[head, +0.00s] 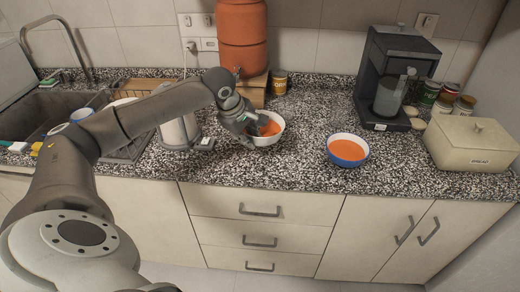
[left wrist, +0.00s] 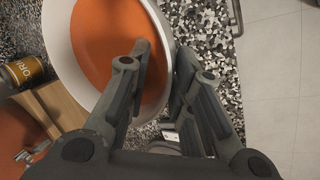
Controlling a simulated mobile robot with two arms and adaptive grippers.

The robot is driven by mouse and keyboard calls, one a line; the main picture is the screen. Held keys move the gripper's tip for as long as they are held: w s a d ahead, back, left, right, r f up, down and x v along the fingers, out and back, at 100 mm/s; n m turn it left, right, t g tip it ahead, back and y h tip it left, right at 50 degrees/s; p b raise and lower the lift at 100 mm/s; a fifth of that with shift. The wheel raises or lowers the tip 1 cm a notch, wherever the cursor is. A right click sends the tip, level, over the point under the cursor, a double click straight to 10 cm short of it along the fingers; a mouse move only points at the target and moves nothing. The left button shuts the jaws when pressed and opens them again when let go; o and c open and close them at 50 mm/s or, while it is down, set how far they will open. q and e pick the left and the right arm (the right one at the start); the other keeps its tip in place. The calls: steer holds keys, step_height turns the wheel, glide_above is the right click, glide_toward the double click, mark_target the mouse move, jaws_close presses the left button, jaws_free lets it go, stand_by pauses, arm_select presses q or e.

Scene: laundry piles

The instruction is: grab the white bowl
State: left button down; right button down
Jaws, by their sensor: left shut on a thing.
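The white bowl (head: 270,142), orange inside, stands on the speckled counter below the orange dispenser. My left gripper (head: 252,125) reaches it from the left and is shut on its near-left rim. In the left wrist view the bowl (left wrist: 97,38) fills the upper left. There one finger of my left gripper (left wrist: 162,62) is inside the bowl and the other is outside, with the wall between them. The gripper hides part of the rim in the head view. My right gripper is not in view.
A blue bowl (head: 347,162) with an orange inside stands to the right. The orange dispenser (head: 241,35) is on a wooden stand behind, beside a can (head: 279,82). A coffee machine (head: 393,75) and a cream box (head: 473,143) are at right. The counter between the bowls is clear.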

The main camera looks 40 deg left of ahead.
arm_select(q)
steer(key=s+a+r+b, duration=0.3)
steer(key=s+a+r, duration=0.1)
steer(key=s, duration=0.5)
steer(key=shift+a+r, duration=0.4)
steer(key=shift+r, duration=0.45)
